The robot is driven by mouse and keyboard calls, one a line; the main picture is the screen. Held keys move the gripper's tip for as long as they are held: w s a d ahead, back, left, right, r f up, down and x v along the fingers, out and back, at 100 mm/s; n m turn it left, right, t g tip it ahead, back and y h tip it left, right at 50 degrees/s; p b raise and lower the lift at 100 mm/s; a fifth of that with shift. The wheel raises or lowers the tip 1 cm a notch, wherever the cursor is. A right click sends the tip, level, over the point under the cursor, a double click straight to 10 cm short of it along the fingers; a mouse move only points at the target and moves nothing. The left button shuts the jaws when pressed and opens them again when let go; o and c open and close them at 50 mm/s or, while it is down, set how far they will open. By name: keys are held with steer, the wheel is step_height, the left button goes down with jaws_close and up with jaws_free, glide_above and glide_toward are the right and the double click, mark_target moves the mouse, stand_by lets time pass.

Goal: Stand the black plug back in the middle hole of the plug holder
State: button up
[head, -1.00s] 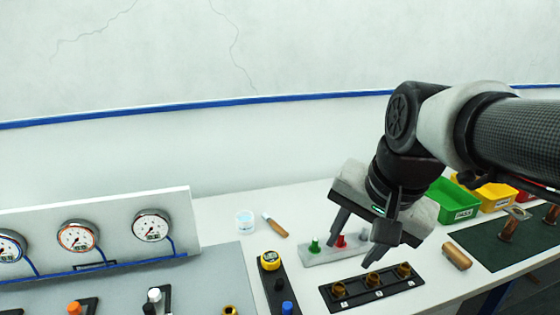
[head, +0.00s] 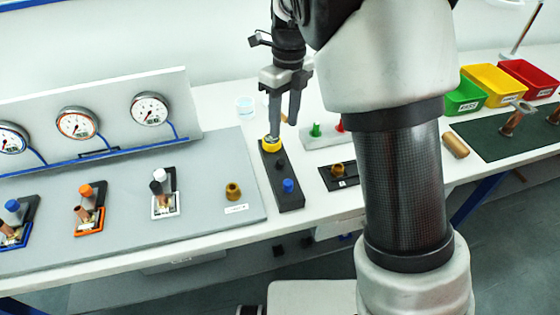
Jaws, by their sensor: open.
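The long black plug holder (head: 291,203) lies on the table just left of the arm. A yellow-capped piece (head: 271,146) is at its far end and a blue plug (head: 288,185) near its front end. A small black shape, seemingly the black plug (head: 280,163), shows at the middle position; I cannot tell whether it is fully seated. My gripper (head: 284,130) is open, pointing down, with its fingers over the far end of the holder by the yellow cap. I see nothing between the fingers.
A pale block with green (head: 316,130) and red pegs stands behind, partly hidden by my arm. A black strip with brass sockets (head: 340,181) lies right of the holder. Left is a grey board (head: 210,215) with gauges behind it. Green, yellow and red bins stand right.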

mark_target(282, 161)
steer(key=f, duration=1.2)
steer(key=shift+s+a+f, duration=0.2)
steer(key=shift+s+f, duration=0.05)
steer(key=shift+f, duration=0.05)
steer(key=shift+c, duration=0.5)
jaws_close()
